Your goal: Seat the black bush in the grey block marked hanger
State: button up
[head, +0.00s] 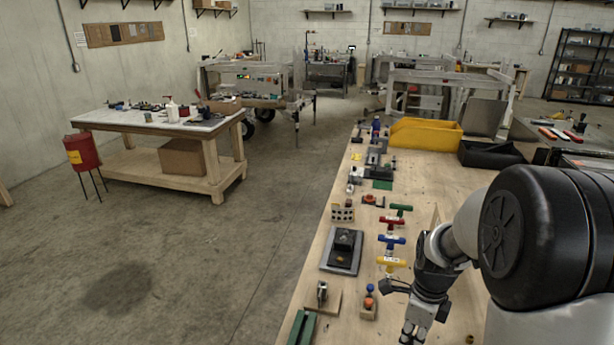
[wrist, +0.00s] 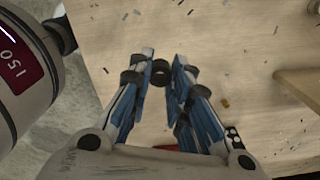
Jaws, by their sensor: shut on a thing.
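The black bush (wrist: 159,73) shows in the wrist view as a small dark ring with an open hole, between my fingertips. My gripper (wrist: 163,68) has blue-faced fingers, closed in on the bush from both sides. In the head view my gripper (head: 414,322) is over the near right part of the wooden bench, and the bush cannot be made out there. I cannot read a hanger marking on any block. A dark block on a grey plate (head: 341,262) lies left of my gripper, but I cannot tell whether it is the hanger.
The wooden bench (head: 440,190) carries coloured T-handles (head: 391,240), a holed block (head: 342,213), a clamp-like metal piece (head: 322,292) and a green channel (head: 301,328). Yellow (head: 425,135) and black bins (head: 490,153) stand farther back. Bare wood with small specks lies beyond my fingers in the wrist view.

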jog(key=a+f+n+b, duration=0.3)
jog(key=a+f+n, duration=0.1)
jog(key=n, duration=0.8)
jog(key=a+f+n+b, duration=0.2)
jog(key=a+n, duration=0.4)
jog(key=n, duration=0.7)
jog(key=shift+s+a+f+b, duration=0.25)
jog(key=shift+f+b, duration=0.15)
jog(key=shift+f, duration=0.45)
